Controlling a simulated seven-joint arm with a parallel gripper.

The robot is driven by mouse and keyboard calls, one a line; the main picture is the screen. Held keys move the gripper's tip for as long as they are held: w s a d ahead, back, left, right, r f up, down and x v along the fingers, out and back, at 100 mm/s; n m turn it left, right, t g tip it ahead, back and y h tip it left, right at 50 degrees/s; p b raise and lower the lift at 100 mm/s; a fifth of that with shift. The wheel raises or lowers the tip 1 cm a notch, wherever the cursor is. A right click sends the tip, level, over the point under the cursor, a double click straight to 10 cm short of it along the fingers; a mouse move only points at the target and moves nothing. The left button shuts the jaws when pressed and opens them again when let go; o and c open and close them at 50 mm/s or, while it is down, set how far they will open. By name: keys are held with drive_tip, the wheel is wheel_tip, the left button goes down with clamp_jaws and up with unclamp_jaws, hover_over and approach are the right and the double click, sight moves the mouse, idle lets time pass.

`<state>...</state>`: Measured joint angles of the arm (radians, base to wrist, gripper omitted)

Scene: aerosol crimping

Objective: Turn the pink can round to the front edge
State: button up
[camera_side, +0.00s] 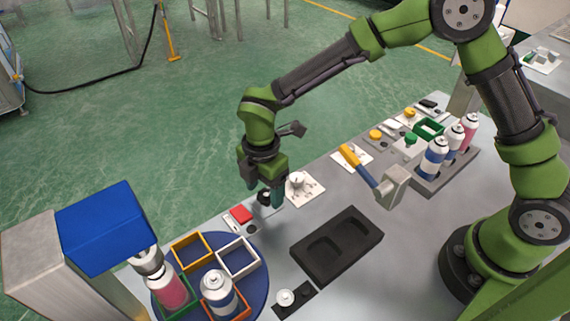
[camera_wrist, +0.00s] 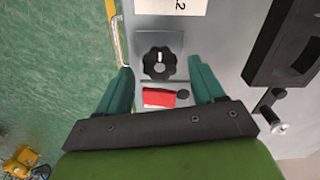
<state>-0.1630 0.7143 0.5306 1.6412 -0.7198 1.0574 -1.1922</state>
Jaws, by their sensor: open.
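The pink can (camera_side: 171,290) stands upright in a green frame on the blue turntable (camera_side: 262,262), at the left of the disc. It is beneath the press head (camera_side: 148,262), which hides or meets its top. A blue-and-white can (camera_side: 219,295) stands in an orange-red frame at the near side of the disc. The yellow frame (camera_side: 193,252) and white frame (camera_side: 239,258) are empty. My gripper (camera_side: 264,193) is open and empty above a black knob (camera_wrist: 158,62). In the wrist view the knob lies between the fingers of my gripper (camera_wrist: 165,78), beside a red switch (camera_wrist: 158,97).
The blue-topped press housing (camera_side: 108,225) stands at the left. A black tray (camera_side: 337,247) lies right of the turntable. A mallet-like tool with a yellow-and-blue handle (camera_side: 358,165) and a rack (camera_side: 446,178) of several cans stand further right.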

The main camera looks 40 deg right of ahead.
drive_tip(key=shift+f, duration=0.35)
drive_tip(key=c, duration=1.1)
drive_tip(key=shift+o, duration=0.2)
drive_tip(key=shift+m, duration=0.3)
